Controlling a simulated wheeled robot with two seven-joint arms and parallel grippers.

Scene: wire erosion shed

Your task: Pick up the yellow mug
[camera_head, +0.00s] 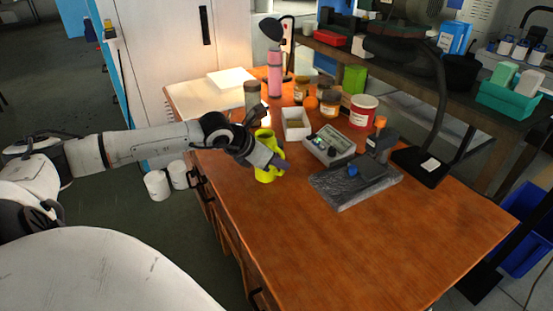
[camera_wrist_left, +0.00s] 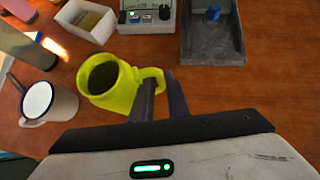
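The yellow mug (camera_head: 265,174) is at the near left part of the wooden table in the head view. It looks upright, and I cannot tell whether its base touches the table. In the left wrist view the mug (camera_wrist_left: 108,82) shows its dark open top, with its handle toward my fingers. My left gripper (camera_head: 280,163) is at the mug, partly covering it. In the left wrist view the gripper (camera_wrist_left: 161,84) has its two fingers close together, one on each side of the handle, and looks shut on it. My right gripper is not in view.
A white enamel mug (camera_wrist_left: 47,103) stands close beside the yellow one. A white open box (camera_head: 296,125), a grey meter (camera_head: 329,146) and a dark stone plate (camera_head: 350,190) lie beyond. Jars and a pink bottle (camera_head: 275,75) stand farther back. The table's front right is clear.

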